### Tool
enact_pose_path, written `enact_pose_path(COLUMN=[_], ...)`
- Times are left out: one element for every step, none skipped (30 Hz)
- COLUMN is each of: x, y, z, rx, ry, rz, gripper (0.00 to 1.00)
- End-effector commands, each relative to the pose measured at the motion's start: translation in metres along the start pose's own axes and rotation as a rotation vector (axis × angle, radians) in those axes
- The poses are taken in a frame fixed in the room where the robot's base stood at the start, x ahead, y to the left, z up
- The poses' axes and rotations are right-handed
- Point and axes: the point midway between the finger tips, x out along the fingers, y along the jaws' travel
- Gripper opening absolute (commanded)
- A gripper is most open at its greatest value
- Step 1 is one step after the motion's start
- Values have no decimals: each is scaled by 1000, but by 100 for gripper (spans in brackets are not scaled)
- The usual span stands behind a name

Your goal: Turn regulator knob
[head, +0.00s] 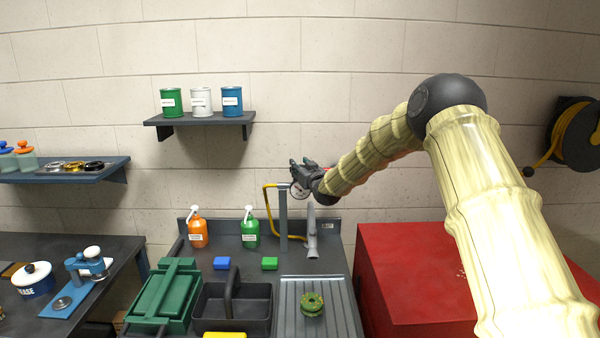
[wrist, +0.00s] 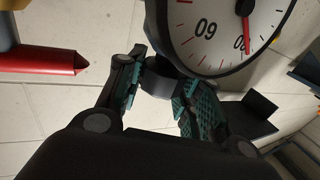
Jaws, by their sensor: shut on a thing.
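The regulator knob (wrist: 157,78) is a dark grey cylinder in the wrist view, just below a round gauge (wrist: 222,32) with a white face and a red needle. My gripper (wrist: 155,95) has its teal-padded fingers on both sides of the knob and is shut on it. In the head view my gripper (head: 303,172) is at the wall above the sink bench, with the gauge (head: 299,190) just below it. The knob is hidden there behind the gripper.
A yellow hose (head: 268,212) hangs beside a grey post (head: 283,220) under the gauge. Orange (head: 198,232) and green (head: 250,232) bottles stand on the bench. A wall shelf (head: 200,119) with cans is left of my gripper; a red cabinet (head: 415,270) is at right.

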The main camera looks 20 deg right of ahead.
Motion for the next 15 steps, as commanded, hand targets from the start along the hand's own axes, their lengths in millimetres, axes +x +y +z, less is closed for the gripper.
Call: enact_pose_path(x=[0, 0, 0, 0, 0, 0, 0, 0, 0, 0, 0, 0, 0, 0, 0], y=[0, 1, 1, 1, 1, 2, 2, 2, 2, 2, 2, 2, 2, 2, 2], z=[-1, -1, -1, -2, -2, -2, -2, -2, -2, -2, -2, -2, -2, -2, -2], rx=[0, 0, 0, 0, 0, 0, 0, 0, 0, 0, 0, 0, 0, 0, 0], ry=[3, 2, 2, 2, 2, 2, 2, 2, 2, 2, 2, 2, 2, 2, 1], rz=[7, 11, 15, 17, 18, 18, 18, 18, 18, 18, 18, 18, 18, 18, 18], gripper=[12, 12, 12, 12, 12, 12, 12, 12, 12, 12, 12, 12, 39, 44, 44])
